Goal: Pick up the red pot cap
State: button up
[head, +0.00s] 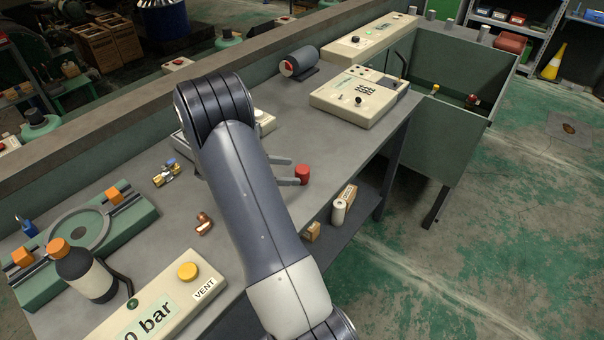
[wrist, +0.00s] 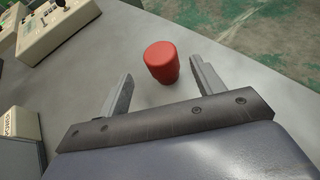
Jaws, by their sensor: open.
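The red pot cap (head: 302,172) is a small red cylinder standing upright on the grey workbench (head: 330,135), near its right edge. In the wrist view, the red pot cap (wrist: 161,62) sits just ahead of my gripper (wrist: 160,88), between the lines of the two fingers. The fingers are spread with nothing between them. In the head view, my gripper (head: 288,171) shows as two grey fingers at the left side of the cap, partly hidden behind my arm. I cannot tell whether the cap touches a fingertip.
A beige panel with buttons (head: 365,96) stands farther back on the bench. Copper fittings (head: 203,224), a dark bottle (head: 84,272) and a VENT panel (head: 170,305) are at the left and front. A green bin (head: 450,75) adjoins the bench at the back right. The bench around the cap is clear.

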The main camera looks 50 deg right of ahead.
aim_at(303, 173)
jog(key=p+x, duration=0.1)
jog(key=x, duration=0.4)
jog(key=shift+s+f, duration=0.15)
jog(key=shift+s, duration=0.1)
jog(key=c, duration=1)
jog(key=shift+c, duration=0.2)
